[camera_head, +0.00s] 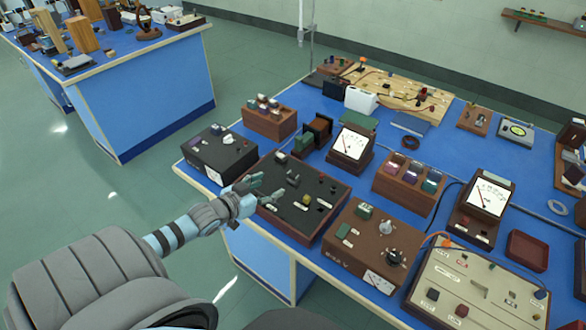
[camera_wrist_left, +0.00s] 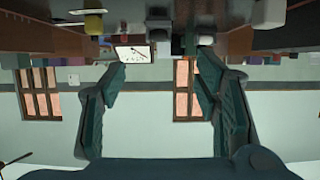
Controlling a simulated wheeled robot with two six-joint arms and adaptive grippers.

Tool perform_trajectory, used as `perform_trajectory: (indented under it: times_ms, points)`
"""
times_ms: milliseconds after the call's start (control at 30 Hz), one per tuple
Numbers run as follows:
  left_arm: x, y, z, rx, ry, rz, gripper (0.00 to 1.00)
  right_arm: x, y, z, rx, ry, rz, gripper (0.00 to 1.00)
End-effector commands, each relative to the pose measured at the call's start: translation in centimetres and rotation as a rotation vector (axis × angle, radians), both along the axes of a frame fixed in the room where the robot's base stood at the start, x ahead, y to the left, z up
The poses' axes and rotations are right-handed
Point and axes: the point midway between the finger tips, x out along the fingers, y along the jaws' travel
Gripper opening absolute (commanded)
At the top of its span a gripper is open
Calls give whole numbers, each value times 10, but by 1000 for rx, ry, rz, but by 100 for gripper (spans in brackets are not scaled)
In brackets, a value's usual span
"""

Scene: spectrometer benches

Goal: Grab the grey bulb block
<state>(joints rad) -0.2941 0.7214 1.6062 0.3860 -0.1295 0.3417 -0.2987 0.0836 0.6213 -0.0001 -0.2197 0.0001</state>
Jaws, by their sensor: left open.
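My left gripper (camera_head: 266,188) is open and empty, just over the left front part of a black-topped wooden panel (camera_head: 270,208). Small pieces sit on this panel, including a dark grey block (camera_head: 293,179) just past the fingertips and a grey piece (camera_head: 281,158) near its far edge. I cannot tell for certain which is the grey bulb block. In the left wrist view, which is upside down, the open fingers (camera_wrist_left: 160,80) have nothing between them; a white meter face (camera_wrist_left: 135,54) shows beyond. My right gripper is not in view.
A black box (camera_head: 215,155) stands left of the panel and a brown box with knobs (camera_head: 370,240) right of it. A meter (camera_head: 352,145) and a block rack (camera_head: 408,185) stand behind. The blue bench is crowded; its front edge lies below my left wrist.

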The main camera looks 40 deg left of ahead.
Motion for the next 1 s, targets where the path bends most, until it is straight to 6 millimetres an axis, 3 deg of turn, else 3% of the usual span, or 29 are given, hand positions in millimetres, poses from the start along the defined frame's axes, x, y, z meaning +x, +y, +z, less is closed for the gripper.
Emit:
perform_trajectory:
  times_ms: [33,133,533,800,1000]
  points:
    - [10,0,-22,1,-4,-1,57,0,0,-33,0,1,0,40]
    - [31,1,-30,-2,-3,1,57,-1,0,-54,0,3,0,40]
    - [95,-2,-39,-5,0,3,57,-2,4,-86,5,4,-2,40]
    - [102,-2,-38,-1,3,0,57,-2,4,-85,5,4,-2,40]
    - [102,-2,-38,-2,3,2,25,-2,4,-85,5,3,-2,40]
